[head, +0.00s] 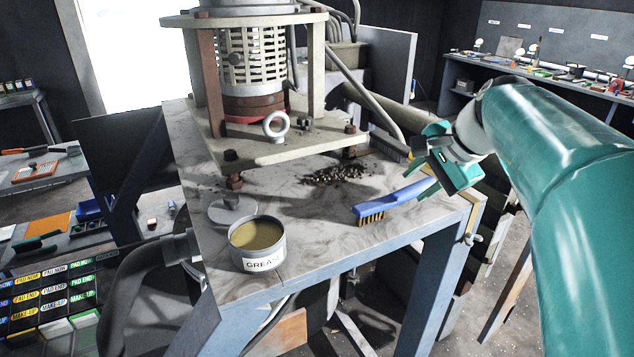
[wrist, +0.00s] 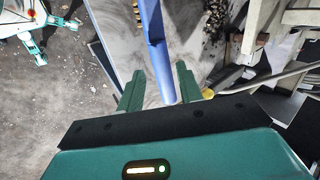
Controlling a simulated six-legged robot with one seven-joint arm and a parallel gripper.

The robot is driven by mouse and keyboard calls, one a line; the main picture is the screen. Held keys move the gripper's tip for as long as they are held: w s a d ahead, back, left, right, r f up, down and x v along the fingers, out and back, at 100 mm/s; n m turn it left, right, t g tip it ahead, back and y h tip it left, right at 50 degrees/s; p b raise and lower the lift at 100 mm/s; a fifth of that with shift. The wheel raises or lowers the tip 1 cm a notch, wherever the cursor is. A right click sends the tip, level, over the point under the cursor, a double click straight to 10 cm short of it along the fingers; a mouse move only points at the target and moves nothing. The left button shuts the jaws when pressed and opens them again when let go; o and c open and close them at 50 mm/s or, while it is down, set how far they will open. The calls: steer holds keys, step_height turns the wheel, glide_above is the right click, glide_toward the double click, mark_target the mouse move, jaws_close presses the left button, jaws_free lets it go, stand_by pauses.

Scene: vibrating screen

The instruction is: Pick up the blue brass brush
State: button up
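The blue brass brush (head: 392,201) lies on the grey stone-like tabletop in the head view, bristles down at its left end and handle pointing right toward my gripper (head: 446,166). In the wrist view the blue handle (wrist: 153,40) runs down from the top edge, and its end lies between the two green fingers of my gripper (wrist: 158,85). The fingers stand apart, with a gap on both sides of the handle. I cannot tell how far the fingers are above the handle.
An open grease tin (head: 257,243) stands at the table's front, with its lid (head: 232,209) behind it. Dark gravel (head: 338,175) lies behind the brush. The vibrating machine (head: 262,120) stands on bolted feet at the back. A clamp (head: 472,237) sits at the table's right edge.

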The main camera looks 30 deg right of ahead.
mark_target(407, 192)
steer(key=x, duration=0.5)
steer(key=c, duration=0.7)
steer(key=shift+c, duration=0.2)
steer(key=shift+r, duration=0.6)
step_height(407, 192, up, 3)
steer(key=shift+s+a+f, duration=0.1)
steer(key=shift+s+f, duration=0.05)
steer(key=shift+f, duration=0.05)
steer(key=s+a+r, duration=0.7)
steer(key=s+r, duration=0.2)
steer(key=s, duration=0.2)
steer(key=shift+s, duration=0.3)
